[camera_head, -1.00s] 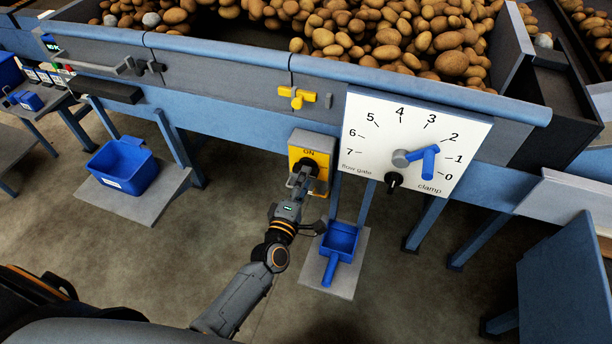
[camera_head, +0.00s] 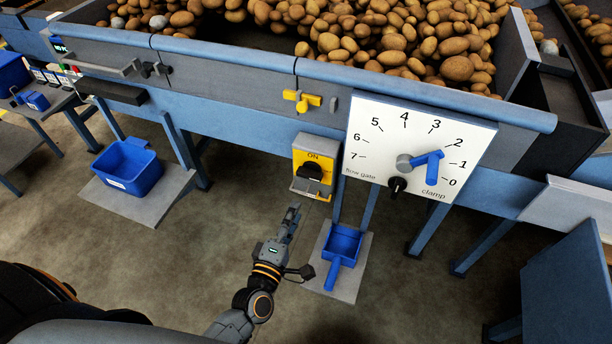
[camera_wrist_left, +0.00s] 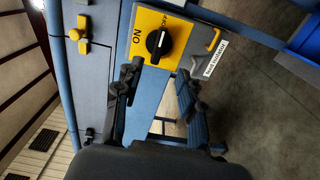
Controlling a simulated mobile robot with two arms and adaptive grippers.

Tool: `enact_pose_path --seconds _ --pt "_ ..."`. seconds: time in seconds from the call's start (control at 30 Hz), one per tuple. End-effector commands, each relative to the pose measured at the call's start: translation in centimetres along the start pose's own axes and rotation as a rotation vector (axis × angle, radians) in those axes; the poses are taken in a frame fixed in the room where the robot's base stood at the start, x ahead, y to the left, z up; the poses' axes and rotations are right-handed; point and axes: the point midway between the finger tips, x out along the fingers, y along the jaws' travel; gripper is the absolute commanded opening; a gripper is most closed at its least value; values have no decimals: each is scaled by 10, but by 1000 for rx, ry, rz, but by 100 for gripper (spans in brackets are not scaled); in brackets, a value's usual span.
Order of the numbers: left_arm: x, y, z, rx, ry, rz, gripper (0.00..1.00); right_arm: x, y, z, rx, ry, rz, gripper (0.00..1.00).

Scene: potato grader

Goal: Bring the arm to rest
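My left arm comes up from the bottom of the head view. Its gripper (camera_head: 291,218) hangs in free space below and in front of the yellow switch box (camera_head: 314,166), apart from it. In the left wrist view the two fingers (camera_wrist_left: 158,92) stand apart with nothing between them. Beyond them is the switch box with its black rotary knob (camera_wrist_left: 158,42), between the ON and OFF marks. The right gripper is not in view.
The flow gate dial (camera_head: 420,145) with its blue pointer is right of the switch box. A blue scoop (camera_head: 342,243) lies on a grey plate below. A blue bin (camera_head: 127,167) stands at the left. Potatoes (camera_head: 400,35) fill the hopper above.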

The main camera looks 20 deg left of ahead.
Motion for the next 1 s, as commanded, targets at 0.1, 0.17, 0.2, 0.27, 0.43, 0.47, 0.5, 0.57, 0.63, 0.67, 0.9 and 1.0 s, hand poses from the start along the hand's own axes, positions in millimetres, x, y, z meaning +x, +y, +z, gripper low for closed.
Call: enact_pose_path --seconds 0.1,0.17,0.2,0.27,0.43,0.47,0.5,0.57,0.63,0.67,0.9,1.0 --pt "0 0 0 0 0 0 40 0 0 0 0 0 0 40" --pt "0 -1 0 2 0 -2 40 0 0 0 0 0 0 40" --pt "0 -4 0 10 -3 -8 40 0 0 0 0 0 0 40" --pt "-2 -15 2 45 -13 -31 40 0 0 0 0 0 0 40" --pt "-22 -100 9 297 -109 -210 40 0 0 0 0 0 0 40" --pt "-29 -121 10 360 -138 -253 40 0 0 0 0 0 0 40" --pt "-41 -150 11 444 -182 -315 40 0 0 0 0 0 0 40" --pt "-62 -191 11 569 -255 -405 40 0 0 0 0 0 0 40" --pt "-91 -237 10 706 -350 -505 40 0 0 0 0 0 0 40" --pt "-105 -255 8 762 -393 -547 40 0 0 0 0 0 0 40" --pt "-241 -374 -15 1142 -808 -851 40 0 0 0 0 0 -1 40" --pt "-297 -401 -26 1249 -987 -939 40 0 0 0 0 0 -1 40"
